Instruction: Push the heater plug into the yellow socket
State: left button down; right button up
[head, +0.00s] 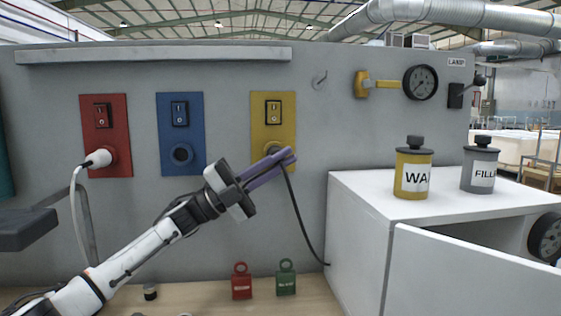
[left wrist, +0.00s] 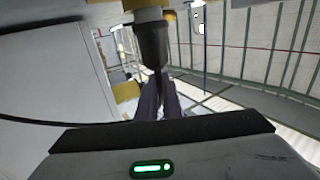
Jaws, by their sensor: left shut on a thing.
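The yellow socket panel (head: 287,122) with its switch is on the grey wall. My left gripper (head: 283,156) is in front of its lower part, over the socket, and hides most of it. The gripper is shut on the heater plug, which the fingers hide in the head view. A black cable (head: 301,218) runs from the fingertips down to the white cabinet. In the left wrist view the dark plug (left wrist: 152,44) is beyond the fingers (left wrist: 160,98), its front end near yellow at the top edge. I cannot tell whether it is seated. My right gripper is not in view.
A red socket (head: 118,135) holds a white plug (head: 99,158); the blue socket (head: 181,153) is empty. A white cabinet (head: 357,235) carrying yellow (head: 412,170) and grey (head: 480,167) canisters stands right. Red (head: 241,285) and green (head: 286,280) tags are below on the bench.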

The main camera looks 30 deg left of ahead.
pick_arm(q)
jog(key=shift+w+a+r, duration=0.1)
jog(key=shift+w+a, duration=0.25)
jog(key=shift+w, duration=0.1)
jog(key=c, duration=1.8)
grip_release()
jog(key=shift+c, duration=0.2)
jog(key=b+v, duration=0.2)
jog(key=v, duration=0.8)
jog(key=shift+f+b, duration=0.2)
jog(key=shift+b, duration=0.1)
jog(key=shift+s+a, duration=0.1)
